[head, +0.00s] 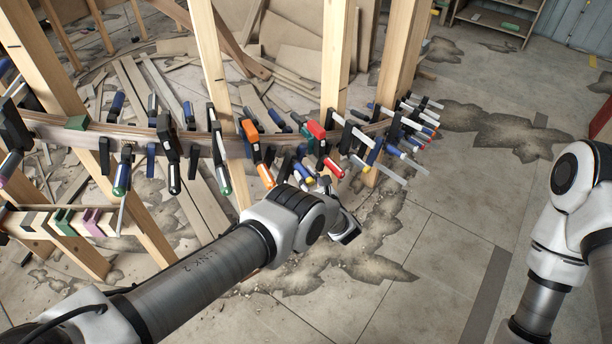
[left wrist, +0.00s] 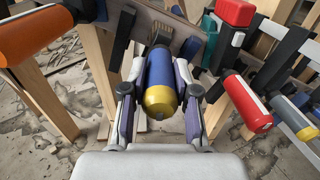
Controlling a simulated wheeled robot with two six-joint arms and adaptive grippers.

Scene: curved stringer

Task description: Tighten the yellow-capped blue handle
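The yellow-capped blue handle (left wrist: 161,78) stands in the middle of the left wrist view, its yellow end toward the camera. My left gripper (left wrist: 160,85) has one finger on each side of it, close against its sides, and looks shut on it. In the head view, my left gripper (head: 326,187) is at the row of clamps, partly hidden by its own wrist. My right arm shows at the right edge of the head view, but its gripper is out of view.
The curved wooden stringer (head: 90,132) carries several clamps close together. An orange handle (left wrist: 35,36) is left of my left gripper, and a red handle (left wrist: 247,103) is close on the right. Wooden posts (head: 337,55) stand behind. The floor at front right is clear.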

